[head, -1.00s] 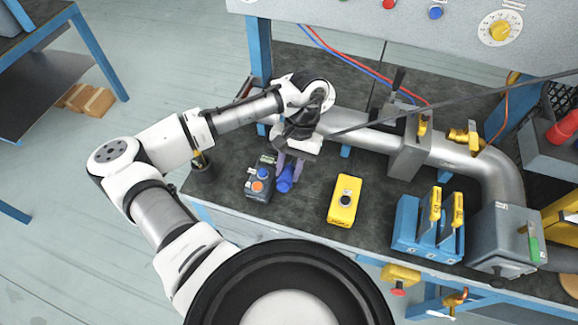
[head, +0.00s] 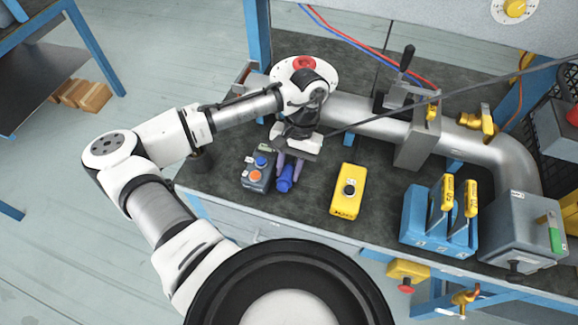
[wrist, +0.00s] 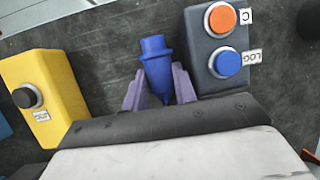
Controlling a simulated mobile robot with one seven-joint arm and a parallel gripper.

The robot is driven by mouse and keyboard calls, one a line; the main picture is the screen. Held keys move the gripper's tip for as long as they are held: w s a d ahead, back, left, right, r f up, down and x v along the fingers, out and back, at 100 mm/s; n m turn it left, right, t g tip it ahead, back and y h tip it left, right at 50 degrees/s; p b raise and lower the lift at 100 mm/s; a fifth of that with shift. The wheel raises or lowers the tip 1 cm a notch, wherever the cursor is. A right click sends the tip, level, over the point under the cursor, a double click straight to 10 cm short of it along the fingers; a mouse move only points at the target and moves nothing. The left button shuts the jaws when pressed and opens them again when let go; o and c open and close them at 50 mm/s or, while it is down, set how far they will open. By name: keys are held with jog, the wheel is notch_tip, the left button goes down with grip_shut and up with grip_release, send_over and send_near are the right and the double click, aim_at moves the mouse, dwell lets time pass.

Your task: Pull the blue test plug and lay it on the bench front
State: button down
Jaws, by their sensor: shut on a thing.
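The blue test plug (head: 286,178) is between the two purple fingers of my gripper (head: 290,170), over the front part of the dark bench top (head: 310,217). In the wrist view the plug (wrist: 156,68) sticks out beyond the fingertips of my gripper (wrist: 158,88), its wide end outward. My gripper is shut on it. Whether the plug touches the bench I cannot tell. A grey control box (head: 257,172) with an orange and a blue button is close on the left in the head view. A yellow box (head: 347,192) with a black button is to the right.
A grey box (head: 520,230) with a green handle is at the far right. A large metal pipe (head: 372,125) runs behind. Bare bench lies between plug and yellow box.

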jog(key=c, duration=1)
grip_release()
jog(key=shift+c, duration=0.2)
jog(key=b+v, duration=0.1)
jog(key=v, duration=1.3)
